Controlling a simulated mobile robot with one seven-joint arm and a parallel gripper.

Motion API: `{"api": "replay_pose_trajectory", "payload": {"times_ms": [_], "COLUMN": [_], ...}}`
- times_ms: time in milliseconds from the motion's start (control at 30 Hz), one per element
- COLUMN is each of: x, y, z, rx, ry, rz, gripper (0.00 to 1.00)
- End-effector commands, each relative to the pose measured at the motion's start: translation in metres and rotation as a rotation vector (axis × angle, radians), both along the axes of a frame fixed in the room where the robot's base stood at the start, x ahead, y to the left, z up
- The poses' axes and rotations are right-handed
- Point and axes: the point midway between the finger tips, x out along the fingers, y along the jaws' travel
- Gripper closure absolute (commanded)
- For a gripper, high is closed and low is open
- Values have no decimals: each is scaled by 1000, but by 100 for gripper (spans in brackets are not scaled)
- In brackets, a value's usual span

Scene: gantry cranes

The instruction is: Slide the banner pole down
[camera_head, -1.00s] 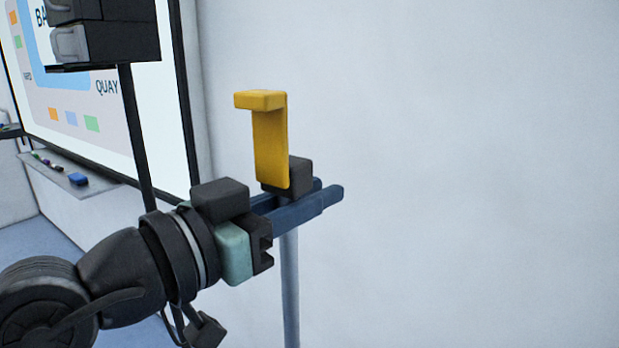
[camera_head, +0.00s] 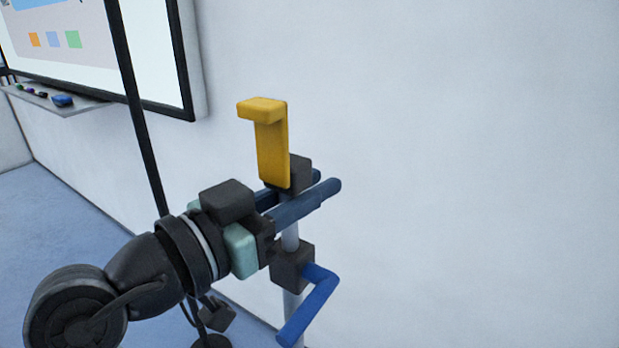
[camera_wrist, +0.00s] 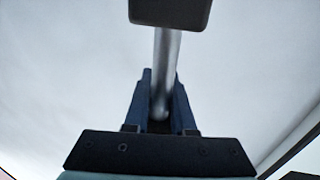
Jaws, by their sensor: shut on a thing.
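The banner pole (camera_head: 291,236) is a thin grey upright tube. Its top carries a black block and a yellow hook-shaped piece (camera_head: 272,150). My gripper (camera_head: 322,182) has blue fingers and is shut on the pole just below that top block. A black clamp block (camera_head: 291,267) with a blue crank handle (camera_head: 312,306) sits around the pole a short way below my fingers. In the wrist view the pole (camera_wrist: 166,70) runs between my fingers, with a black block (camera_wrist: 168,10) at the upper edge. The foot of the pole is out of view.
A white wall (camera_head: 450,150) stands behind the pole, and the space to the right is clear. A whiteboard (camera_head: 150,50) and a pen ledge (camera_head: 75,112) are at the upper left. A thin black post (camera_head: 137,120) stands left of my arm.

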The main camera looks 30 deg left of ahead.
Motion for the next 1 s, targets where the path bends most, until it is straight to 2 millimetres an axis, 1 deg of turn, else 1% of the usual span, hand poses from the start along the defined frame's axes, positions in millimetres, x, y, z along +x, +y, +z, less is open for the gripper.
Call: {"api": "replay_pose_trajectory", "payload": {"times_ms": [33, 100, 467, 500, 633, 900, 1000], "x": [0, 0, 0, 0, 0, 0, -5], "y": [0, 0, 0, 0, 0, 0, 2], "z": [-6, -7, -6, -6, -6, -5, -5], "rx": [-1, 0, 0, 0, -1, 0, -1], "ry": [5, 5, 4, 3, 2, 0, 0], "rz": [-2, -2, -1, -1, 0, 0, 2], "gripper": [100, 100, 100, 70, 47, 47, 47]}}
